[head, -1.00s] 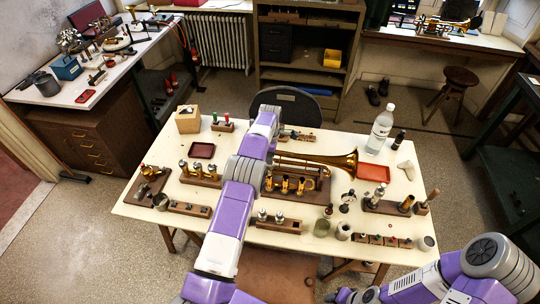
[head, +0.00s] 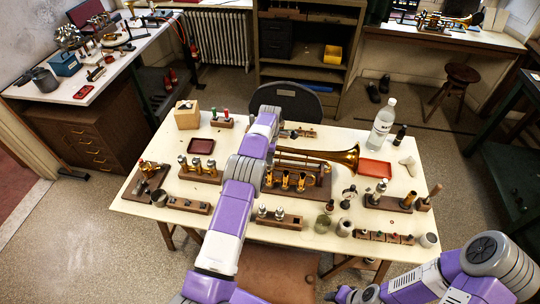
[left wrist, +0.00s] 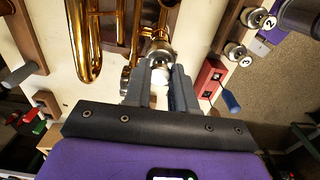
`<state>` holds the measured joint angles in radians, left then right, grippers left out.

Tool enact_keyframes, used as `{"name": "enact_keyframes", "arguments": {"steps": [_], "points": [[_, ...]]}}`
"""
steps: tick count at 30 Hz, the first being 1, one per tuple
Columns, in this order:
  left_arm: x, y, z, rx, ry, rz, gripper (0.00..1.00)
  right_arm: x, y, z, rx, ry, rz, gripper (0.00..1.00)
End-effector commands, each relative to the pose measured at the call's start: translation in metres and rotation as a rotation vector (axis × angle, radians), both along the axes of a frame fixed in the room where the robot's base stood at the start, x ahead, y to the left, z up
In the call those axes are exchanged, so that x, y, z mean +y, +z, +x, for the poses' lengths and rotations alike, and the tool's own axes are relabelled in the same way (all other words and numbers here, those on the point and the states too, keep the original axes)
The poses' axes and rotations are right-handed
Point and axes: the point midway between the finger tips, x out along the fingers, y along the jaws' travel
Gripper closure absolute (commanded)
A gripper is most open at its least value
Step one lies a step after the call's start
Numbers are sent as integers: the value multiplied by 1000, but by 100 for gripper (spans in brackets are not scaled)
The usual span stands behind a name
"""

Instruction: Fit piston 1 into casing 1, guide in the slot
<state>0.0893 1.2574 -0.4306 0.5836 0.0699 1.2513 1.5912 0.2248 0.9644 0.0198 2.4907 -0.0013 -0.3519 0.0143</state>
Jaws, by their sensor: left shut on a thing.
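The brass horn (head: 325,155) lies on the table on a wooden cradle, its bell to the right. Several upright brass valve casings (head: 285,182) show in front of it. My left arm reaches over the horn's left end and hides its own fingertips in the head view. In the left wrist view, my left gripper (left wrist: 160,82) is shut on a silver piston top (left wrist: 160,52) with a white button, close beside the horn's brass tubes (left wrist: 120,25). I cannot tell how deep the piston sits or where its guide points. My right gripper (head: 345,296) is low in front of the table.
A wooden block with silver pieces (head: 280,219) stands at the table's front. Racks with small parts (head: 385,237) and a red tray (head: 374,168) are on the right. A clear bottle (head: 382,125) stands at the back right. Pistons in a rack (head: 201,172) stand on the left.

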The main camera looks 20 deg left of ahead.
Motion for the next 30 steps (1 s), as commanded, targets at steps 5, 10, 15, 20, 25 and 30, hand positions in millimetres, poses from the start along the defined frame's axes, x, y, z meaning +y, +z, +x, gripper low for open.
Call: {"name": "enact_keyframes", "arguments": {"steps": [5,10,15,20,25,30], "points": [[0,-6,0,0,0,0,100,0,-5,0,0,0,0,57],[0,-11,0,0,0,0,100,0,-9,0,0,0,0,57],[0,-17,0,-1,0,0,100,0,-13,0,0,0,0,57],[0,-21,0,-1,0,0,100,0,-17,0,0,0,0,57],[0,-26,0,-1,0,0,100,0,-21,0,0,0,0,57],[0,-27,0,-1,0,0,61,0,-21,0,0,0,0,57]]}}
